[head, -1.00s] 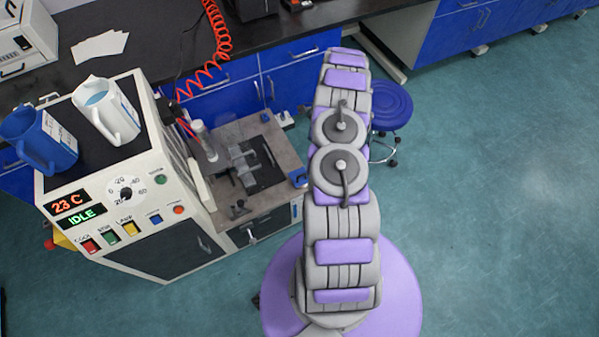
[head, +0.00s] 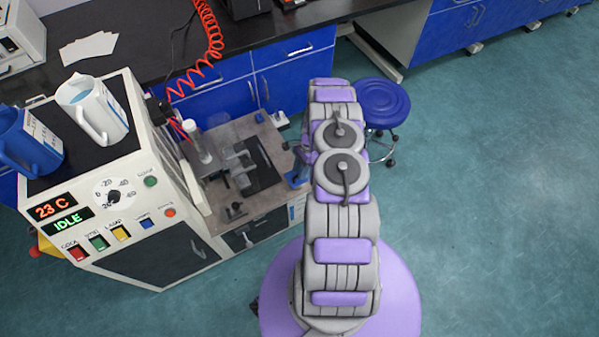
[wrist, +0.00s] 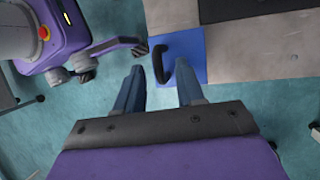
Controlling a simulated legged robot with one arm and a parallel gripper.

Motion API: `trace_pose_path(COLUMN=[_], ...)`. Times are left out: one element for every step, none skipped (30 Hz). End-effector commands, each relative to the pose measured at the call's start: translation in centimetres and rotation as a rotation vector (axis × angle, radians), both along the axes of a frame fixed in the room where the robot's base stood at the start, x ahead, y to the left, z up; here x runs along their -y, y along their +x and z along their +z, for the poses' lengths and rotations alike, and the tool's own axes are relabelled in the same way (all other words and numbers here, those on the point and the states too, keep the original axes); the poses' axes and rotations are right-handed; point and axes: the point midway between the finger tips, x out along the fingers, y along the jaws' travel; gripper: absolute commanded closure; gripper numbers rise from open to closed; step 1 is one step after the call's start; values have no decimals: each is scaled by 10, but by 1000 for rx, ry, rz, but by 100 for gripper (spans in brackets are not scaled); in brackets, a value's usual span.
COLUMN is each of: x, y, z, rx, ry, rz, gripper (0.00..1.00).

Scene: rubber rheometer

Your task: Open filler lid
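The filler lid appears to be the blue square panel (wrist: 203,58) with a black curved handle (wrist: 161,62) at the corner of the worktop in the wrist view. In the head view a blue patch (head: 297,177) shows at the worktop's right edge, partly behind my arm. My gripper (wrist: 161,80) is open and empty, its two blue fingers apart. The handle lies between and just beyond the fingertips in the picture; I cannot tell the height gap. In the head view my gripper is not clearly seen. The lid looks flat and closed.
The rheometer cabinet (head: 170,245) stands left of my arm, with a white jug (head: 95,108) and a blue jug (head: 25,140) on top. Its display reads 23 C and IDLE. A blue stool (head: 380,100) stands right of my arm. Floor at right is clear.

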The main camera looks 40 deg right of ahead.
Motion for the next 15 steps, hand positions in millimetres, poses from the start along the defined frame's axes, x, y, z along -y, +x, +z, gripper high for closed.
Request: trace_pose_path(x=[-2, -2, -3, -3, -4, -4, -4, -4, -4, -4, -4, -4, -4, -4, -4], y=[-1, -1, -1, -1, -1, -1, -1, -1, -1, -1, -1, -1, -1, -1, -1], z=[-4, -5, -6, -7, -7, -7, -7, -7, -7, -7, -7, -7, -7, -7, -7], rx=[-1, 0, -1, 0, -1, 0, 0, 0, 0, -1, 0, -1, -1, -1, -1], ry=[0, 0, 0, 0, 1, 0, 0, 1, 1, 1, 1, 1, 1, 1, 1], rz=[0, 0, 0, 0, 0, 0, 0, 0, 0, 0, 0, 0, 0, 0, 0], gripper=[62, 62, 62, 62, 62, 62, 62, 62, 62, 62, 62, 63, 66, 69, 72])
